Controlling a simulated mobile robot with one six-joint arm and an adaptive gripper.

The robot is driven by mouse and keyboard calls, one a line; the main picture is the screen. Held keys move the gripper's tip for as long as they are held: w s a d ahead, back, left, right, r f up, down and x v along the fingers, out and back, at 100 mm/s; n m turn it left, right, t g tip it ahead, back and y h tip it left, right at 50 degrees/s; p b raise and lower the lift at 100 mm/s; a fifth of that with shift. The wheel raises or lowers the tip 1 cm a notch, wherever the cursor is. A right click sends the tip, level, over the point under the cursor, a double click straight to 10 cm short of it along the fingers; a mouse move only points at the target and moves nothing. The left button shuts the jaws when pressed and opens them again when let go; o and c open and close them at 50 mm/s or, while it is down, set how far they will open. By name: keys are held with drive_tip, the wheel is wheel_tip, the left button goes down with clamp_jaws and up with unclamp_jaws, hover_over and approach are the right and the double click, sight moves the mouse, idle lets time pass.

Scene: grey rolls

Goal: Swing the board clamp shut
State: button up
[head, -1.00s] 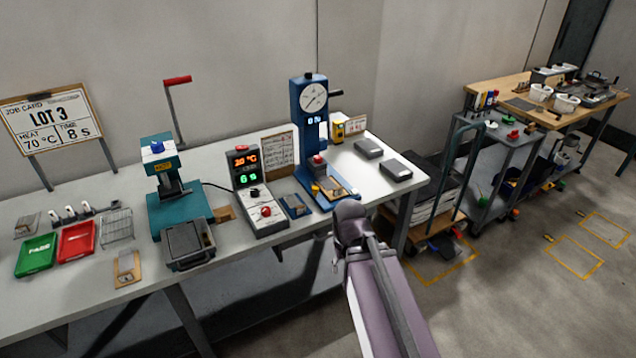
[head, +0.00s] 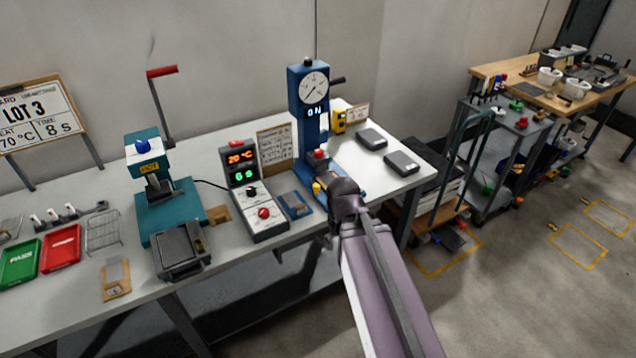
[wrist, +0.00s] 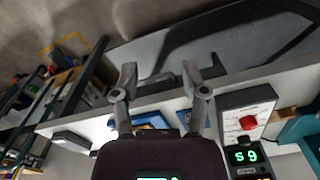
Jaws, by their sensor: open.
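The blue force gauge stand (head: 308,115) stands on the bench with a round dial. My gripper (wrist: 159,75) is open and empty in the wrist view. A blue base (wrist: 152,121) shows beyond and between its fingers, apart from them as far as I can see.
A control box (head: 254,198) with lit displays and a teal press (head: 163,190) stand left. Two dark grey blocks (head: 371,138) (head: 402,163) lie right of the stand. A trolley (head: 434,205) stands past the bench's right end. The floor in front is clear.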

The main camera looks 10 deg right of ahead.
drive_tip(key=shift+o, duration=1)
drive_tip(key=shift+w+a, duration=0.1)
drive_tip(key=shift+w, duration=0.05)
wheel_tip(320, 180, up, 9)
drive_tip(key=n+p, duration=0.9)
hover_over(316, 185)
drive_tip(key=shift+r, duration=0.15)
wheel_tip(316, 185, down, 14)
drive_tip(key=b, duration=1.3)
drive_tip(key=shift+r, duration=0.1)
drive_tip(key=shift+c, duration=0.2)
clamp_jaws()
